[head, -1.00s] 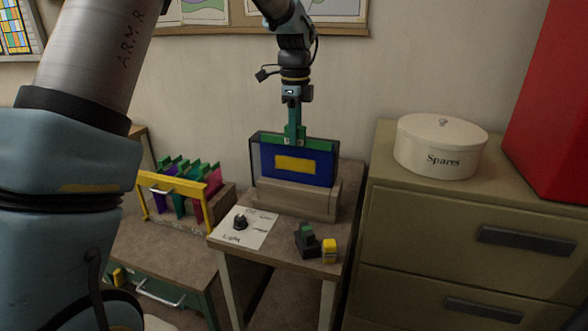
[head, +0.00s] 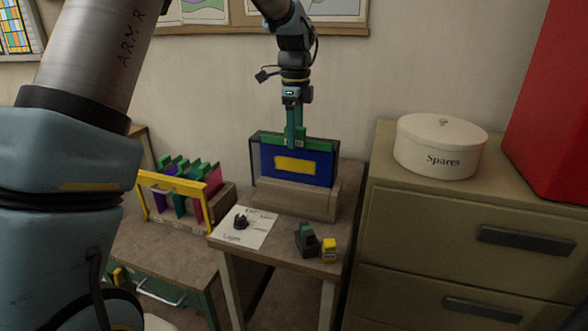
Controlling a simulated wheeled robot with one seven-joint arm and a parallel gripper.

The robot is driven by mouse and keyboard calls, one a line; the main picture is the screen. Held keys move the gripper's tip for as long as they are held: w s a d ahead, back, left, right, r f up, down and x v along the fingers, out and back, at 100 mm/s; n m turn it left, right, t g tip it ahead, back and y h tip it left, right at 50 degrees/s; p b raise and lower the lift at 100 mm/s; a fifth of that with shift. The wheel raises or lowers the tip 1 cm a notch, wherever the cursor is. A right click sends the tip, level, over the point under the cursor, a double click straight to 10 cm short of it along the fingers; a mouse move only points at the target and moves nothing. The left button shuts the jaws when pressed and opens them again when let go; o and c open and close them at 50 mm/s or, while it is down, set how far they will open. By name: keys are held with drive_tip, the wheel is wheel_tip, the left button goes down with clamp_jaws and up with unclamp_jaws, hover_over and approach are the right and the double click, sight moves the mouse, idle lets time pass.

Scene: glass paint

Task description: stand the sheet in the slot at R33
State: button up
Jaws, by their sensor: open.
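A blue sheet with a yellow rectangle (head: 268,165) and a green top strip stands upright in the wooden holder (head: 290,201) on the small table. A dark frame stands right behind it. My gripper (head: 297,144) points down at the middle of the green strip, its jaws open around or beside the strip; I cannot tell whether they touch it. The sheet's lower edge is hidden by the holder. A yellow-fronted rack (head: 161,183) at left holds several coloured sheets with green tops. No label R33 is readable.
A dark green-topped block (head: 307,240) and a small yellow block (head: 329,250) stand at front right. A Spares tin (head: 440,147) stands on the drawer cabinet at right. The wall is close behind.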

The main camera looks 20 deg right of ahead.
drive_tip(key=shift+r+p, duration=3.05)
drive_tip(key=shift+r, duration=0.45)
drive_tip(key=shift+o, duration=0.2)
drive_tip(key=shift+a+b, duration=0.1)
drive_tip(key=shift+b, duration=0.3)
